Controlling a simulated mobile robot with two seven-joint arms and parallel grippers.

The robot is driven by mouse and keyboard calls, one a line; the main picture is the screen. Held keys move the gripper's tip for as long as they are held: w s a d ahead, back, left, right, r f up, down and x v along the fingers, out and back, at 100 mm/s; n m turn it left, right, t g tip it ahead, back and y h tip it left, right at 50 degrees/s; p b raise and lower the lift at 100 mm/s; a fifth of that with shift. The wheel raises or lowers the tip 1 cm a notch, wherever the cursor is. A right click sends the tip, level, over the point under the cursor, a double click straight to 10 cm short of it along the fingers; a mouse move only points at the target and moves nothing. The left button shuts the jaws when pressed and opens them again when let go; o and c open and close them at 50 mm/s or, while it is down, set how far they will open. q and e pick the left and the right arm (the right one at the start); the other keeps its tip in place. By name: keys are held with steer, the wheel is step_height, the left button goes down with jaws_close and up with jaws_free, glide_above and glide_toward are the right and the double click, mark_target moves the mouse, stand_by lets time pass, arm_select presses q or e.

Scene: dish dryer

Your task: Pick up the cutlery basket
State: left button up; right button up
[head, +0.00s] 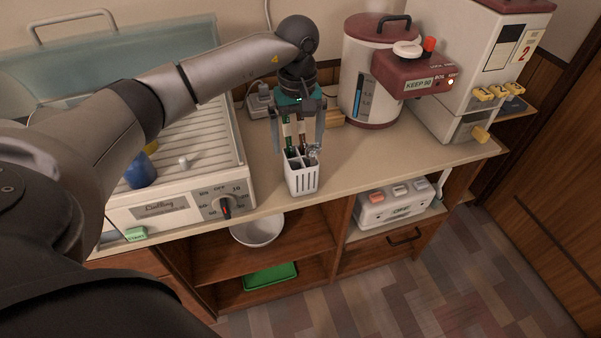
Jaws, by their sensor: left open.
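My left gripper (299,148) points down right above the basket. Its two fingers are apart, one on each side of the cutlery tops, and it is open. Whether a finger touches the basket or cutlery cannot be told. My right gripper is not in view.
The dish dryer (170,207) stands left of the basket, with a blue cup (140,172) on it. A red-and-white water boiler (362,75) and a white dispenser (460,60) stand behind right. The counter (385,165) right of the basket is clear.

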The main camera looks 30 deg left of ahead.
mark_target(300, 156)
arm_select(q)
steer(key=f, duration=0.5)
steer(key=shift+d+f+b, duration=0.35)
steer(key=shift+r, duration=0.1)
steer(key=c, duration=1.2)
